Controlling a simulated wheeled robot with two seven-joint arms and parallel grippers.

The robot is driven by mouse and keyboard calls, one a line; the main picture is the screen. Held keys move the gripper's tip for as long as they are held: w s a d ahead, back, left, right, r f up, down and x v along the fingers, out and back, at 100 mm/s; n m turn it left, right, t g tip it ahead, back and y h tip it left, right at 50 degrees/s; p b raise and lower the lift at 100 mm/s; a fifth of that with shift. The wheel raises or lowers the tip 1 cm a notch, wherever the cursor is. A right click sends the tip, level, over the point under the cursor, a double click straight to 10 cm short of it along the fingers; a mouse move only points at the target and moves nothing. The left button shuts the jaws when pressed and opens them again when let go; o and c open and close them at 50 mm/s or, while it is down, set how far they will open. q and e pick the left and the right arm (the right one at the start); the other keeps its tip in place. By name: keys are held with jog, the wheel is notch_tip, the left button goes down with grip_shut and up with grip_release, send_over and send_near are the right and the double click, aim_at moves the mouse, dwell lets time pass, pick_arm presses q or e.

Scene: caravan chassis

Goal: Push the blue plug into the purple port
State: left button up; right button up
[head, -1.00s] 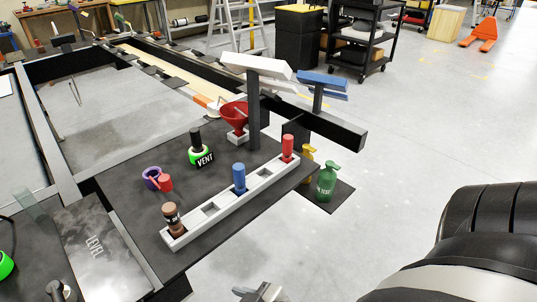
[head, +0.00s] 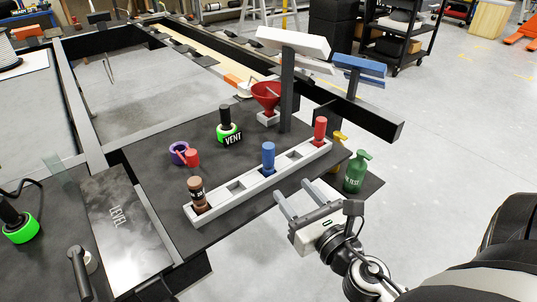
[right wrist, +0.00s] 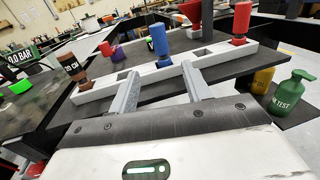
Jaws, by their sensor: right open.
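The blue plug (head: 268,157) stands upright in a slot of a long white rack (head: 222,202) on the dark bench. In the right wrist view the blue plug (right wrist: 158,42) stands just beyond the fingers. The purple port (head: 177,149) is a ring on the bench left of the rack, with a red piece (head: 192,158) in front of it. It also shows in the right wrist view (right wrist: 117,55). My right gripper (head: 292,190) is open and empty, in front of the rack and apart from the blue plug. My left gripper is out of view.
A brown plug (head: 196,193) and a red plug (head: 320,130) stand in the same rack, with empty slots between. A green VENT piece (head: 228,133), a red funnel (head: 266,97) and a dark post are behind. Green (head: 356,173) and yellow bottles stand right.

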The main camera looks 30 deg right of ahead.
aim_at(271, 161)
jog(key=w, duration=0.2)
jog(key=w+p, duration=0.1)
jog(key=w, duration=0.1)
jog(key=w+p, duration=0.1)
jog(key=w, duration=0.1)
jog(key=shift+w+d, duration=0.4)
jog(key=shift+w+d+r+p, duration=0.1)
jog(key=shift+w+p, duration=0.2)
jog(key=shift+w, duration=0.6)
jog(key=shift+w+d+r+p, duration=0.15)
jog(key=shift+w+p, duration=0.1)
jog(key=shift+w, duration=0.6)
jog(key=shift+w+d+r+p, duration=0.1)
jog(key=shift+w+p, duration=0.2)
jog(key=shift+w, duration=0.6)
jog(key=c, duration=1)
